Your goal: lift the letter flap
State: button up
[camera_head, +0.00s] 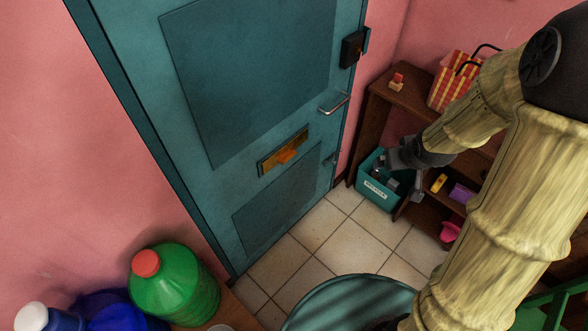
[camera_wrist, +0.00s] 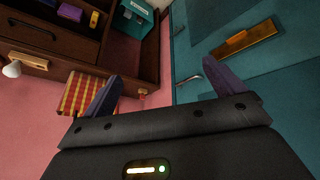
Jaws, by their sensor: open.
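The letter flap (camera_head: 283,151) is a brass-coloured plate set in the blue-green door (camera_head: 250,85), with an orange middle part. It also shows in the wrist view (camera_wrist: 244,40) at the upper right, lying slantwise on the door. My gripper (camera_wrist: 167,77) is open, its two dark fingers spread apart with nothing between them. In the head view my gripper (camera_head: 391,172) is to the right of the flap, in front of the shelf and above the teal bin, well apart from the flap. Its fingertips are hard to make out there.
A door handle (camera_head: 334,104) and a dark lock box (camera_head: 354,47) are on the door's right side. A striped bag (camera_head: 452,80) sits on top. Green bottle (camera_head: 175,285) is at lower left. Tiled floor before the door is partly clear.

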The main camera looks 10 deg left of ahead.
aim_at(288, 152)
jog(key=w+a+f+n+t+y+b, duration=0.1)
jog(key=w+a+f+n+y+b, duration=0.25)
jog(key=f, duration=0.55)
jog(key=w+a+f+n+t+y+b, duration=0.1)
jog(key=w+a+f+y+b, duration=0.1)
jog(key=w+a+f+b, duration=0.6)
jog(key=s+a+f+n+t+y+b, duration=0.1)
jog(key=s+a+f+n+y+b, duration=0.1)
jog(key=f+y+b, duration=0.7)
notch_tip(288, 152, down, 7)
jog(key=shift+s+a+r+n+b, duration=0.2)
jog(key=shift+a+n+b, duration=0.15)
jog(key=shift+a+n, duration=0.65)
jog(key=shift+a+m+y, duration=0.2)
jog(key=shift+m+y, duration=0.05)
jog(key=x, duration=1.7)
jog(key=shift+w+a, duration=0.15)
jog(key=shift+a, duration=0.05)
